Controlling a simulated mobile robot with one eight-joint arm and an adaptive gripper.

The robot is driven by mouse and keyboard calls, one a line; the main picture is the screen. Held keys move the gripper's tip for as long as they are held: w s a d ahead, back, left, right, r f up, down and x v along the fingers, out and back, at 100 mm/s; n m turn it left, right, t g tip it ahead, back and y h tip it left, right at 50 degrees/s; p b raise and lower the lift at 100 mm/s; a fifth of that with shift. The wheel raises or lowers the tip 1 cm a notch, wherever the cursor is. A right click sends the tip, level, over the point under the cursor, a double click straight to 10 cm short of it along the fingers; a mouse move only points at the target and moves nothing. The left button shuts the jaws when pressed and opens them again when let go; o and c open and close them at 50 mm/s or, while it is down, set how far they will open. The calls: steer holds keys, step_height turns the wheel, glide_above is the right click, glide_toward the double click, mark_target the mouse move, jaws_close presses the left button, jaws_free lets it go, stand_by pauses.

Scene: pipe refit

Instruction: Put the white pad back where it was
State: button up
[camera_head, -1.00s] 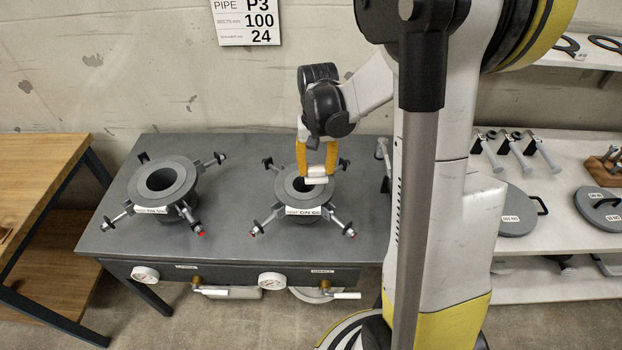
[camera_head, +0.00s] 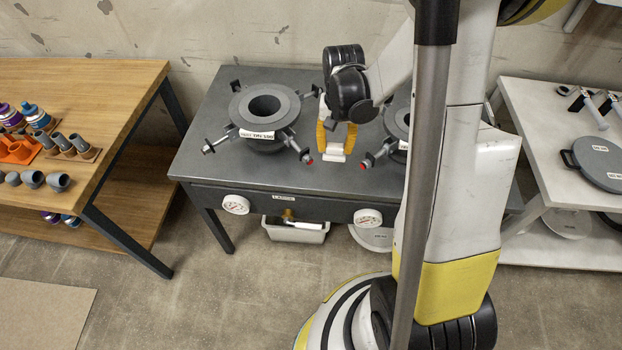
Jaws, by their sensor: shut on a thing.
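The white pad (camera_head: 336,151) is a small white block between the yellow fingers of my gripper (camera_head: 336,142). My gripper is shut on it and points down over the grey bench (camera_head: 335,178). It hangs between the two round pipe fixtures, the left fixture (camera_head: 265,112) labelled DN 100 and the right fixture (camera_head: 396,122). My arm partly hides the right fixture. I cannot tell how high the pad is above the bench top.
A white shelf (camera_head: 560,150) on the right carries a grey disc with a handle (camera_head: 600,163). Clamp arms with red tips stick out from both fixtures.

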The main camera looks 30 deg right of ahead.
steer(key=b, duration=0.2)
glide_above(333, 176)
step_height(333, 176, down, 6)
steer(key=shift+f+b, duration=1)
steer(key=shift+f, duration=0.85)
steer(key=shift+s, duration=0.1)
steer(key=shift+f, duration=0.2)
steer(key=o, duration=1.1)
steer(key=shift+a, duration=0.1)
steer(key=shift+c, duration=0.2)
steer(key=shift+r, duration=0.1)
